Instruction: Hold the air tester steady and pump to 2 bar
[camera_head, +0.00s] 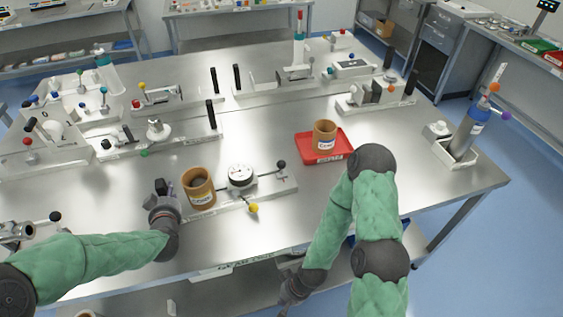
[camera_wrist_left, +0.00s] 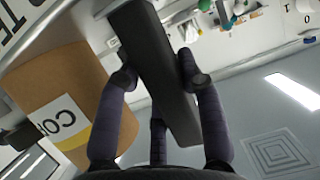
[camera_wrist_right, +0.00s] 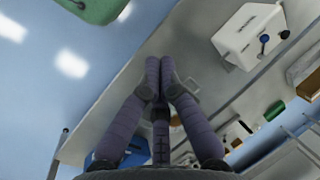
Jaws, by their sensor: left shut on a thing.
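The air tester (camera_head: 265,191) is a low white base near the table's front edge. It carries a round white dial gauge (camera_head: 240,174), a lever with a black ball (camera_head: 281,164) and a yellow knob (camera_head: 253,208). The dial reading is too small to tell. My left gripper (camera_head: 166,194) is at the tester's left end, shut on an upright black handle (camera_wrist_left: 152,65); its fingers flank the handle in the left wrist view. My right gripper (camera_head: 289,291) is low, in front of the table edge. Its fingers are together and empty in the right wrist view (camera_wrist_right: 158,78).
A brown labelled pot (camera_head: 198,190) stands between my left gripper and the gauge. Another brown pot (camera_head: 324,135) sits in a red tray (camera_head: 305,149). Other white fixtures with black handles (camera_head: 211,113) stand behind.

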